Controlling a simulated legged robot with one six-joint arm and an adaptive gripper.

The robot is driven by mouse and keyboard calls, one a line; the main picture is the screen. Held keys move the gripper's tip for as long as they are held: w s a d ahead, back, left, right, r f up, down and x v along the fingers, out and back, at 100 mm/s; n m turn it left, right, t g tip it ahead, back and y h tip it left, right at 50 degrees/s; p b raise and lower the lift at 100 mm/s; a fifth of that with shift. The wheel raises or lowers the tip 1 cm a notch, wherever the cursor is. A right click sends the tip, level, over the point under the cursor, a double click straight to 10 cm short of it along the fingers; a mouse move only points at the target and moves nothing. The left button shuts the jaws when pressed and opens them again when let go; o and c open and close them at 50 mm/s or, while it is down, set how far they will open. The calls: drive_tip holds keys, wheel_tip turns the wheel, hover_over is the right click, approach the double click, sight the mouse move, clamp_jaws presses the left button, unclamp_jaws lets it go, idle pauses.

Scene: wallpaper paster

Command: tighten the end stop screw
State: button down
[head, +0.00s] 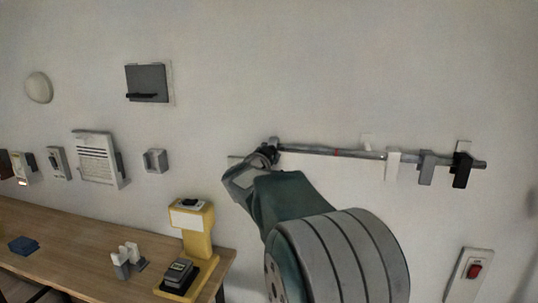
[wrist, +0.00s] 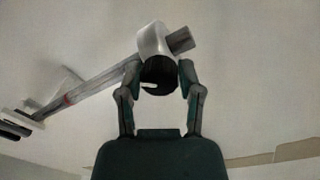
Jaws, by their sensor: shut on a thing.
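A dark round screw knob (wrist: 158,72) with a pale mark sits under the stop. My gripper (wrist: 158,80) has its two fingers on either side of this knob and is shut on it. In the head view my gripper (head: 266,154) is at the rod's left end, and my arm hides the knob.
A white piece (head: 392,163), a grey piece (head: 426,167) and a black piece (head: 462,170) hang on the rod's right part. A red switch (head: 473,271) is at lower right. A wooden table (head: 75,250) with a yellow stand (head: 197,237) is at lower left.

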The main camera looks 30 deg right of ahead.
drive_tip(key=m, duration=0.4)
drive_tip(key=shift+m, duration=0.3)
drive_tip(key=m, duration=0.3)
drive_tip(key=shift+m, duration=0.3)
drive_tip(key=m, duration=0.4)
drive_tip(key=shift+f+y, duration=0.1)
drive_tip(key=shift+y, duration=0.3)
drive_tip(key=shift+f+m, duration=0.1)
drive_tip(key=shift+m, duration=1.4)
drive_tip(key=shift+c, duration=1.3)
unclamp_jaws()
drive_tip(key=shift+w+f, duration=0.1)
drive_tip(key=shift+r, duration=0.25)
